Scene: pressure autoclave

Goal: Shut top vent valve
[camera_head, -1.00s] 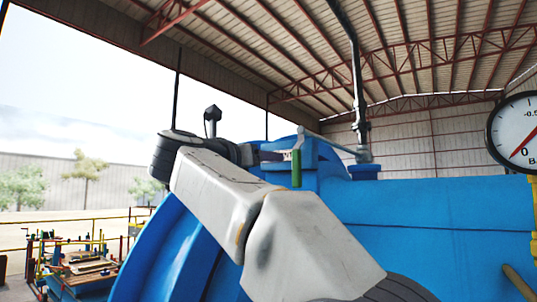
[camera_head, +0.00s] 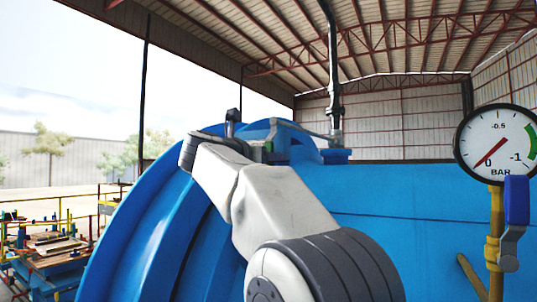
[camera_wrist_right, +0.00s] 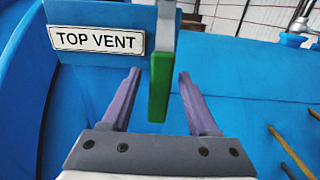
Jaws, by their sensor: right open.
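The top vent valve has a flat green handle (camera_wrist_right: 160,88) hanging below a grey lever arm (camera_wrist_right: 166,12). Beside it is a blue plate (camera_wrist_right: 100,78) with a white "TOP VENT" label (camera_wrist_right: 96,40). My right gripper (camera_wrist_right: 159,74) is open, its two purple-grey fingers pointing toward the handle. In the right wrist view the handle appears between the fingers, with gaps on both sides; I cannot tell its exact depth. In the head view my right arm hides most of the handle, leaving a small green piece (camera_head: 269,146). My left gripper is out of view.
The large blue vessel (camera_head: 410,205) fills the area below and right. A dark vertical pipe (camera_head: 334,75) rises behind the vent. A pressure gauge (camera_head: 496,146) and a blue-handled valve (camera_head: 516,200) stand at the right. A workbench (camera_head: 55,248) is at lower left.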

